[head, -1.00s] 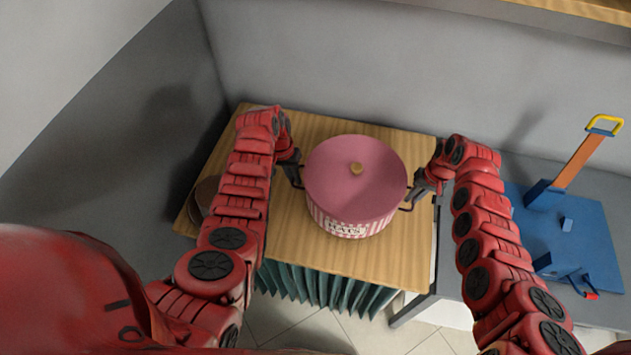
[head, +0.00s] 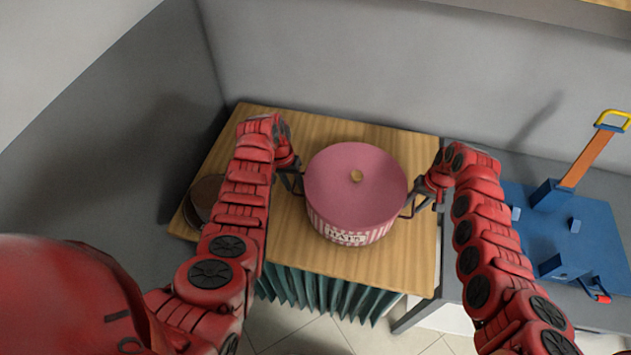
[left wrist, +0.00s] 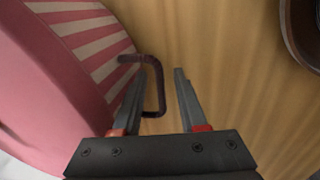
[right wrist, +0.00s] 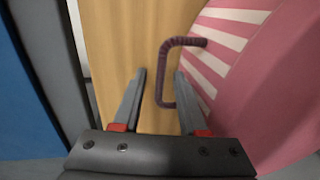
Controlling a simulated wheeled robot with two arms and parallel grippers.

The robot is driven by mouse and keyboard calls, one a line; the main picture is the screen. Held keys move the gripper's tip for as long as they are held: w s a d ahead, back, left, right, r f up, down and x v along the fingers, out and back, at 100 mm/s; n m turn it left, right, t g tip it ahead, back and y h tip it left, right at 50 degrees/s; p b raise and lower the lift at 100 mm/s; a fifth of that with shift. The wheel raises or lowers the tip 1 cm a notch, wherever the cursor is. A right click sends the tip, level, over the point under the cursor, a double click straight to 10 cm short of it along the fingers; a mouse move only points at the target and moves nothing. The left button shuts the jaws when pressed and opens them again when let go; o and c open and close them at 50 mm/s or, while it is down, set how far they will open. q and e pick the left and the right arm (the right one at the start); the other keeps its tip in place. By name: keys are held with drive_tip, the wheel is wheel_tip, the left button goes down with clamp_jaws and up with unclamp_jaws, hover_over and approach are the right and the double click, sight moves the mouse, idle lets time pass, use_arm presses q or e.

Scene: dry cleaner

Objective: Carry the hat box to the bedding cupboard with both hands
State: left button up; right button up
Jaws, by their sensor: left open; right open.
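The pink hat box (head: 354,188) is round, with a pink lid, a gold knob, striped sides and a "HATS" label. It stands upright on a wooden top (head: 290,250). It has a dark handle on each side. My left gripper (head: 291,182) is at its left handle. In the left wrist view, the open fingers (left wrist: 161,70) stand either side of that handle's outer bar (left wrist: 158,95). My right gripper (head: 418,200) is at the right handle. In the right wrist view, its open fingers (right wrist: 160,72) straddle that handle's bar (right wrist: 164,90). I cannot identify the bedding cupboard.
A brown round object (head: 205,196) sits at the wooden top's left edge, partly behind my left arm. A blue board (head: 590,240) with an orange, yellow-handled lever stands on the grey surface at right. A green pleated curtain (head: 320,288) hangs below the top. Walls close the back and left.

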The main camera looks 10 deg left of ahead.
use_arm(q)
drive_tip(key=shift+r, duration=0.1)
use_arm(e)
drive_tip(key=shift+w+d+r, duration=0.1)
drive_tip(key=shift+r, duration=0.4)
use_arm(q)
wheel_tip(320, 180, up, 12)
drive_tip(key=a, duration=0.2)
drive_tip(key=shift+a+f, duration=0.15)
drive_tip(key=shift+f, duration=0.05)
use_arm(e)
wheel_tip(320, 180, up, 11)
drive_tip(key=d, duration=0.2)
drive_tip(key=shift+f, duration=0.15)
